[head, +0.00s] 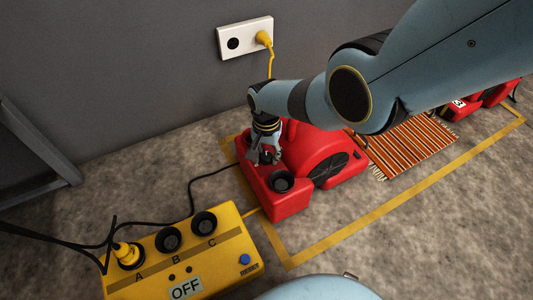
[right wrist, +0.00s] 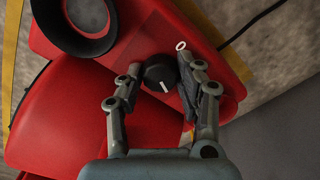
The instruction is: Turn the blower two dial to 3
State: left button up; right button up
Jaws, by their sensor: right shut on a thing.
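The red blower (head: 318,153) stands on the floor inside a yellow taped outline, below the wall socket. Its black dial (right wrist: 160,74) with a white pointer line shows in the right wrist view. A white 0 mark (right wrist: 181,45) is beside it on the red casing; other marks are hidden or not readable. The pointer line slants toward the lower right of that picture. My right gripper (right wrist: 162,82) is shut around the dial, one finger on each side. In the head view the right gripper (head: 265,157) covers the dial. My left gripper is out of view.
A yellow power box (head: 190,262) with sockets A, B and C and an OFF label stands at front left. Black cables cross the floor. A striped rug (head: 415,143) and another red machine (head: 462,108) lie to the right. A yellow plug (head: 264,38) is in the wall socket.

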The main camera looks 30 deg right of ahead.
aim_at(267, 156)
jog(key=shift+m, duration=0.7)
jog(key=o, duration=1.1)
jog(key=shift+o, duration=0.2)
notch_tip(267, 156, up, 12)
jog(key=shift+s+f, duration=0.1)
